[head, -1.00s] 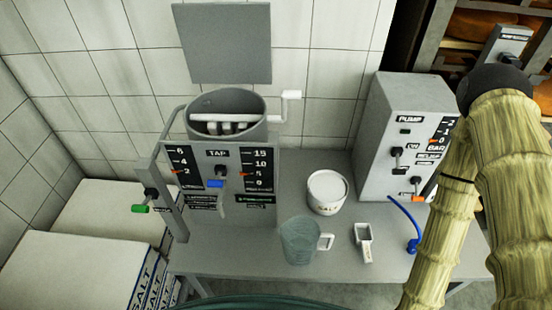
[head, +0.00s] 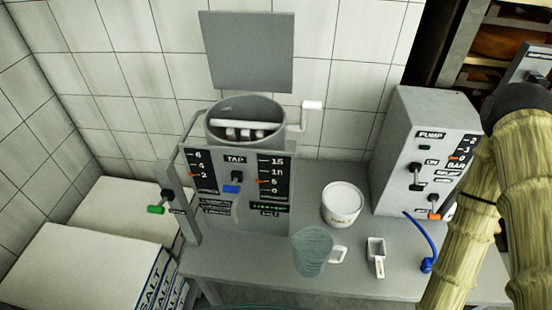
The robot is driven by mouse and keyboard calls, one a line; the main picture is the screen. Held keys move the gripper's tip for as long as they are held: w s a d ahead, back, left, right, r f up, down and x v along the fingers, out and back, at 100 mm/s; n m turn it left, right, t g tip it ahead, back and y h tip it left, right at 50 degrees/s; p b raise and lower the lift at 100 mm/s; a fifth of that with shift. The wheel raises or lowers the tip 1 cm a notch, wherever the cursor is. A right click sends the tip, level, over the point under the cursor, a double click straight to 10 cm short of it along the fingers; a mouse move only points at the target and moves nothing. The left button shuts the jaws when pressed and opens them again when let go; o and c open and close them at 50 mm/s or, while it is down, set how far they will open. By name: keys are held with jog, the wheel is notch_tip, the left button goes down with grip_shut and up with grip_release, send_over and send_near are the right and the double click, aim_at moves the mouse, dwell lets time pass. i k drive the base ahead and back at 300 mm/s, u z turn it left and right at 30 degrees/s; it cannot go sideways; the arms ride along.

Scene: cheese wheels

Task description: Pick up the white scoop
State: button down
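The white scoop (head: 376,256) lies on the grey table (head: 270,267) near its front edge. Its square bowl points to the back and its short handle points to the front. It sits to the right of a clear jug (head: 314,252) and apart from it. My arm rises at the right side of the head view, but my gripper is outside the picture. I cannot see whether it is open or shut.
A white tub (head: 342,204) stands behind the scoop. A grey pump box (head: 395,151) stands at the back right, with a blue hose (head: 420,237) on the table. A tap machine (head: 240,215) with a crank stands left. Salt sacks (head: 75,268) fill the left.

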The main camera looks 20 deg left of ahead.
aim_at(375, 247)
jog(key=u, duration=1)
jog(key=k, duration=0.85)
jog(key=z, duration=0.6)
jog(key=i, duration=0.45)
jog(key=z, duration=0.05)
